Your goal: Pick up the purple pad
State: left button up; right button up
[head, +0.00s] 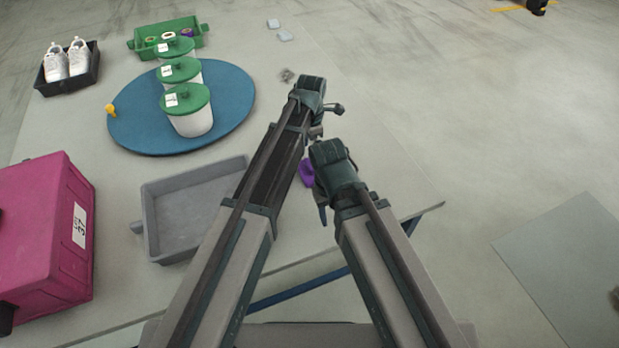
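The purple pad (306,173) lies on the grey table between my two arms, partly hidden by my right wrist. My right gripper (321,203) points down close beside the pad, at its right. Only a sliver of its fingers shows, so its opening and any contact with the pad cannot be made out. My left gripper (316,130) is just beyond the pad, below the end of my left arm. Its fingers are mostly hidden behind my wrists.
A grey tray (150,205) stands left of my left arm, with a magenta case (68,255) farther left. A blue round mat (232,110) bears white tubs with green lids. Behind are a black tray with white shoes and a green crate (205,38). The table's right edge is near.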

aim_at(310, 163)
pick_arm(q)
jog(key=shift+f, duration=0.3)
pick_arm(e)
jog(key=shift+f, duration=0.25)
pick_arm(q)
jog(key=f+b, duration=0.5)
jog(key=shift+s+a, duration=0.2)
jog(key=shift+s, duration=0.15)
pick_arm(e)
notch_tip(310, 163, down, 5)
jog(key=shift+f, duration=0.1)
pick_arm(q)
jog(key=c, duration=1.3)
